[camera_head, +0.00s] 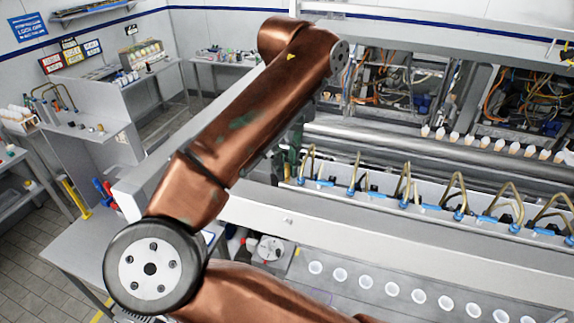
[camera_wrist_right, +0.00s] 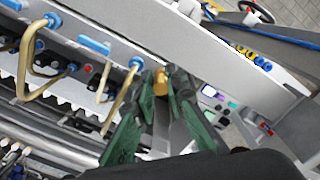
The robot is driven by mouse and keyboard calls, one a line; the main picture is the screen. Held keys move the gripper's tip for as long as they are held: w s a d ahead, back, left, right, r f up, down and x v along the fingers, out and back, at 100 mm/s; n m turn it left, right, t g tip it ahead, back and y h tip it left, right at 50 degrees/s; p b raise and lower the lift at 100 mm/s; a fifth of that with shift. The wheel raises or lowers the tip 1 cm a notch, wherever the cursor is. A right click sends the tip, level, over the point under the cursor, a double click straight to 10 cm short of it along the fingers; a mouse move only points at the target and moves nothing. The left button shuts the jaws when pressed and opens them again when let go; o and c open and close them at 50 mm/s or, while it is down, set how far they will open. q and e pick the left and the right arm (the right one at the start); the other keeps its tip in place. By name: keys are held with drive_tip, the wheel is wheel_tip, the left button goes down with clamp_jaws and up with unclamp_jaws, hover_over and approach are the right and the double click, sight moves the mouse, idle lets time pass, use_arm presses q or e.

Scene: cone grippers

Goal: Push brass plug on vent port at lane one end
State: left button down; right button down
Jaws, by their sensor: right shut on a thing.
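My right gripper (camera_wrist_right: 161,93) has green fingers and is shut on the brass plug (camera_wrist_right: 160,79), a small gold-coloured piece at the fingertips. The plug is beside the light wall of the machine, near the end of the row of bent brass tubes (camera_wrist_right: 113,100). I cannot make out the vent port; the fingers and plug cover that spot. In the head view the right gripper (camera_head: 289,160) shows only in part, at the left end of the tube row, behind my copper arm. My left gripper is not in view.
Bent brass tubes with blue fittings (camera_head: 405,190) line the trough to the right. A row of white cups (camera_head: 391,289) lies in front of it. A round grey and white device (camera_head: 270,248) stands below the gripper. Open machinery with cables (camera_head: 385,85) is behind.

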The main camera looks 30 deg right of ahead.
drive_tip(key=c, duration=1.9)
unclamp_jaws()
drive_tip(key=shift+a, duration=0.1)
drive_tip(key=o, duration=0.3)
drive_tip(key=shift+r+p, duration=1.4)
drive_tip(key=shift+p, duration=0.15)
drive_tip(key=shift+r, duration=1.1)
